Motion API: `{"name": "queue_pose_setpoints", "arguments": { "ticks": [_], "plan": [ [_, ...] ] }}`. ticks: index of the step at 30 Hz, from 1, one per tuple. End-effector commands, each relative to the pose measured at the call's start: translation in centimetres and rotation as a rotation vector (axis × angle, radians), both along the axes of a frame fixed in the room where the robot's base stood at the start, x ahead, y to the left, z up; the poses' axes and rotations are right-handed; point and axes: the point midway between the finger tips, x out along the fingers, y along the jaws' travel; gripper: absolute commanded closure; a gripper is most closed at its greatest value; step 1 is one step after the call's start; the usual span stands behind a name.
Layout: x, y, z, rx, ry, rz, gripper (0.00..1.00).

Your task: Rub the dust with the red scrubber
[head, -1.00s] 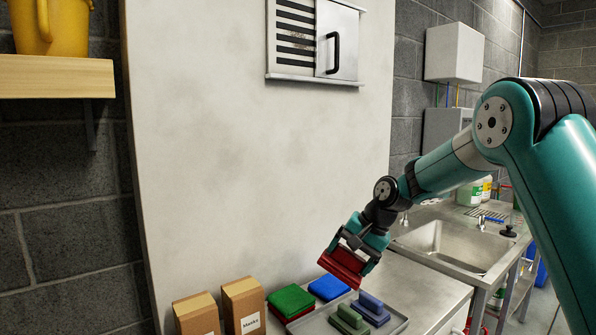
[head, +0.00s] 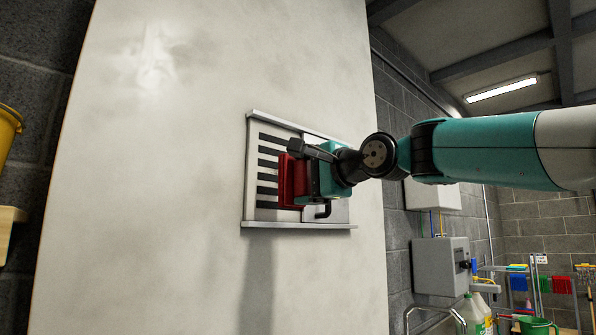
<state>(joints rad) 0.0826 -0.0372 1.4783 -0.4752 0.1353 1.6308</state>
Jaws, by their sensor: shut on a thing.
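My gripper (head: 308,172) is shut on the red scrubber (head: 291,182) and holds it up in front of the slotted vent (head: 267,170) on the pale wall panel. The scrubber's flat side faces left, toward the panel. I cannot tell whether it touches the vent. Faint grey smudges that look like dust lie on the panel (head: 200,190), mostly above and to the left of the vent. A brighter streaked patch (head: 153,60) shows at the upper left. The gripper and scrubber hide part of the vent and most of its sliding cover.
The vent has projecting rails (head: 300,227) above and below, and a dark handle (head: 323,211) sticks out of its cover. A grey wall box (head: 440,268) and bottles (head: 472,312) stand at the lower right. The panel left of the vent is clear.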

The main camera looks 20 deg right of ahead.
Motion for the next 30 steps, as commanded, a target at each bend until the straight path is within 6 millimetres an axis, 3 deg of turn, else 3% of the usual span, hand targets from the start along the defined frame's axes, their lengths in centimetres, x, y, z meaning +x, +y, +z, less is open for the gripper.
{"name": "queue_pose_setpoints", "arguments": {
  "ticks": [6, 21, 30],
  "plan": [
    [-0.7, 0.5, 1.8, 0.009, -0.021, 0.01, 0.34],
    [3.8, 2.0, 1.8, 0.008, -0.018, 0.006, 0.34],
    [4.6, 2.3, 1.7, 0.007, -0.021, 0.005, 0.34]
  ]
}}
